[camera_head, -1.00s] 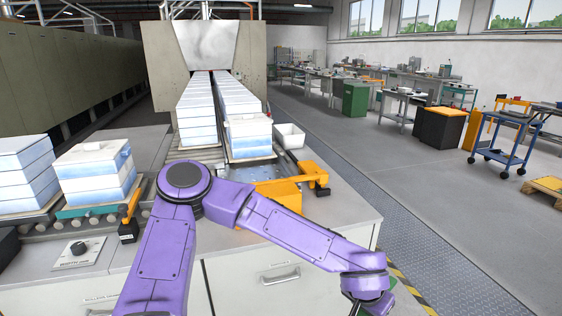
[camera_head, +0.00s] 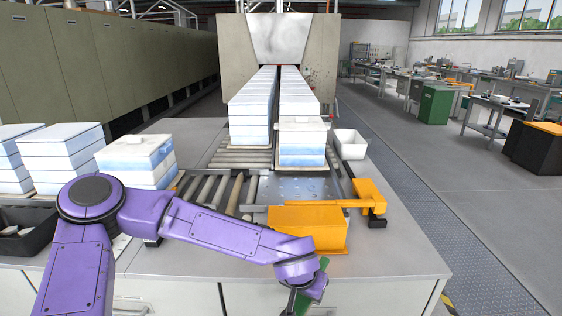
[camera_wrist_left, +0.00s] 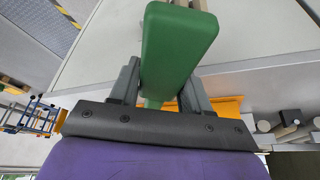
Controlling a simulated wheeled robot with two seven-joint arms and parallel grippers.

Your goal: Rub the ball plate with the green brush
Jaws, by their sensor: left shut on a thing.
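My left gripper (camera_head: 300,297) is at the front edge of the table, in front of the orange box. In the left wrist view, its two dark fingers (camera_wrist_left: 160,88) are shut on the green brush (camera_wrist_left: 175,50). The ball plate (camera_head: 310,189) is a shiny metal plate with small balls, lying behind the orange box and apart from the brush. My right gripper is not in view.
An orange box (camera_head: 308,224) and an orange bracket (camera_head: 372,196) stand at the plate's front and right. A stack of white-blue blocks (camera_head: 302,143) stands behind the plate, with a white bin (camera_head: 350,144) beside it. The tabletop at the right (camera_head: 410,245) is clear.

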